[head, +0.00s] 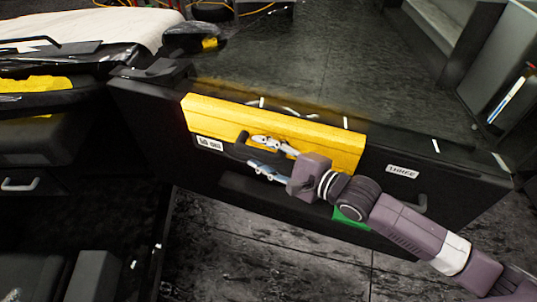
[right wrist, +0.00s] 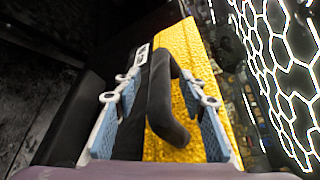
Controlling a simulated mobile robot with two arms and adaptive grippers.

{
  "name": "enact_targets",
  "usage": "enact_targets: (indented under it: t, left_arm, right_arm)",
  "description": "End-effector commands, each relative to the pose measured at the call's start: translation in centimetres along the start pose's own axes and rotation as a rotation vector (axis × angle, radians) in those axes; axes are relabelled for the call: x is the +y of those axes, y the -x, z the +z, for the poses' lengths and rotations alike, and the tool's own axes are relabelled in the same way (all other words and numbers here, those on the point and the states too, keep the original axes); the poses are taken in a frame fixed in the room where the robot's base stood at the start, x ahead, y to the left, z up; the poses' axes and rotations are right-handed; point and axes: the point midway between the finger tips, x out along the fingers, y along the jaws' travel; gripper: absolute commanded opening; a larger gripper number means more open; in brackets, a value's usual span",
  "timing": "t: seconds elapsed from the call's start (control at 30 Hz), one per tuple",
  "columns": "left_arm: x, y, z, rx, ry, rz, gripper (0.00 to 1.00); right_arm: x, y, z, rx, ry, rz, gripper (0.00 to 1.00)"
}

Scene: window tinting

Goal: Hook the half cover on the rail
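A yellow half cover (head: 225,118) lies along the upper left part of a long black box-like body in the head view. It also shows in the right wrist view (right wrist: 187,60). A black loop handle (right wrist: 165,100) stands at its edge; what the handle is fixed to is unclear. My right gripper (head: 259,155) is open at the handle. Its fingers (right wrist: 165,108) stand on both sides of the handle, apparently with gaps. I cannot clearly make out which part is the rail; the black body's top edge (head: 450,152) carries small white marks. My left gripper is not in view.
A green patch (head: 350,214) shows below my right arm. A bench with a white cloth (head: 90,25) is at the upper left. Dark floor lies behind and in front.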

Motion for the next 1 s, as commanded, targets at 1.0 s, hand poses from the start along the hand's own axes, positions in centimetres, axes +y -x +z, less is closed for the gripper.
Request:
enact_targets:
  t: [1.0]
  left_arm:
    - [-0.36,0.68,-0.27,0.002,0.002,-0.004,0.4]
  right_arm:
    - [-0.55,0.13,0.35,0.0,0.0,0.0,0.0]
